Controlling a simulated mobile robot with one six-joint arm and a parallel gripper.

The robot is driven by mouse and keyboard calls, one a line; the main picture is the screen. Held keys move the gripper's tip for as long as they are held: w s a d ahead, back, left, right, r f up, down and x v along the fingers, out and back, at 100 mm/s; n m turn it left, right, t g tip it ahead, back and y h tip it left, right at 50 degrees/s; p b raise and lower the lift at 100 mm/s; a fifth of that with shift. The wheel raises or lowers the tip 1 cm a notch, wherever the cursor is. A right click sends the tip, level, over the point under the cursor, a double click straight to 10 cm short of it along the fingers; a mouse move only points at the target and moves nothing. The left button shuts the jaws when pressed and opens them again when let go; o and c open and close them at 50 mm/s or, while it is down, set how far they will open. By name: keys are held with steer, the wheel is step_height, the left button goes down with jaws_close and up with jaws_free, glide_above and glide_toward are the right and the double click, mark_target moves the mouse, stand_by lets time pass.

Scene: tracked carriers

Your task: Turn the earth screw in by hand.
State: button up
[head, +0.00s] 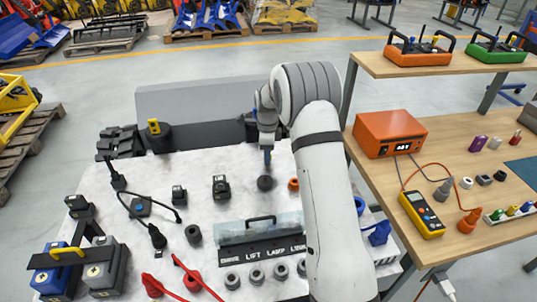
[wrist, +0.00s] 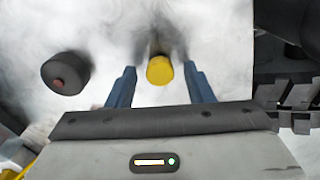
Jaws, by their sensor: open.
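My gripper (wrist: 160,88) is open, with its two blue fingers apart. A round yellow knob (wrist: 160,70), the likely earth screw, stands between and just beyond the fingertips in the wrist view. I see a gap on both sides of it, so it is not gripped. In the head view my gripper (head: 267,156) points down over the pale deck (head: 215,178), and the yellow knob cannot be made out there. A dark round knob with a reddish centre (wrist: 65,73) is left of the fingers in the wrist view. How deep the screw sits cannot be told.
In the head view, a dark ball-like knob (head: 265,183) and an orange ring (head: 293,184) are close to my gripper. A clear cover with a black handle (head: 260,227) lies nearer. Black tracks (wrist: 290,103) border the wrist view's right. A wooden bench (head: 470,190) stands right.

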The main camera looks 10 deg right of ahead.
steer(key=n, duration=2)
steer(key=shift+n, duration=0.4)
steer(key=shift+c, duration=0.6)
steer(key=c, duration=0.7)
steer(key=m, duration=0.9)
steer(key=shift+m, duration=0.4)
